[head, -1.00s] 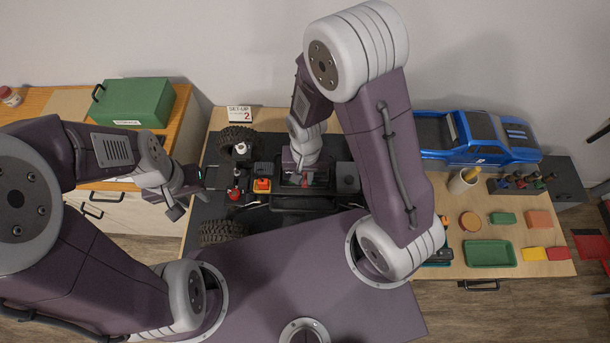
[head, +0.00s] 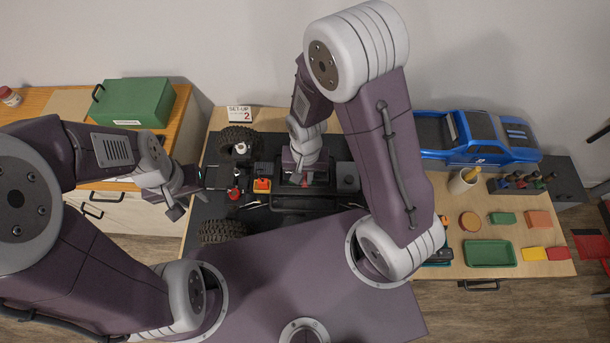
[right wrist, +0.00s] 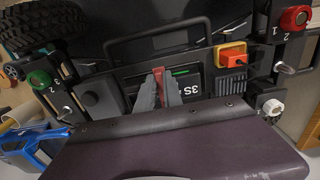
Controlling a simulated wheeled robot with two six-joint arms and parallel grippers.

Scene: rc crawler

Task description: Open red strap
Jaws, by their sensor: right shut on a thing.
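The red strap (right wrist: 160,73) shows in the right wrist view as a narrow red band over the dark battery (right wrist: 189,82) marked "3S" in the chassis. My right gripper (right wrist: 160,88) is shut on the strap, with its grey fingers on either side of it. In the head view my right gripper (head: 306,178) is over the middle of the black chassis, and its wrist hides most of the battery. My left gripper (head: 189,205) is open and empty at the left end of the chassis, apart from the strap.
An orange-and-yellow block (head: 262,185) sits on the chassis beside the battery. A black bar (right wrist: 155,36) arches near the strap. The blue truck body (head: 480,140) stands at the back right, with a green tray (head: 490,253) in front.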

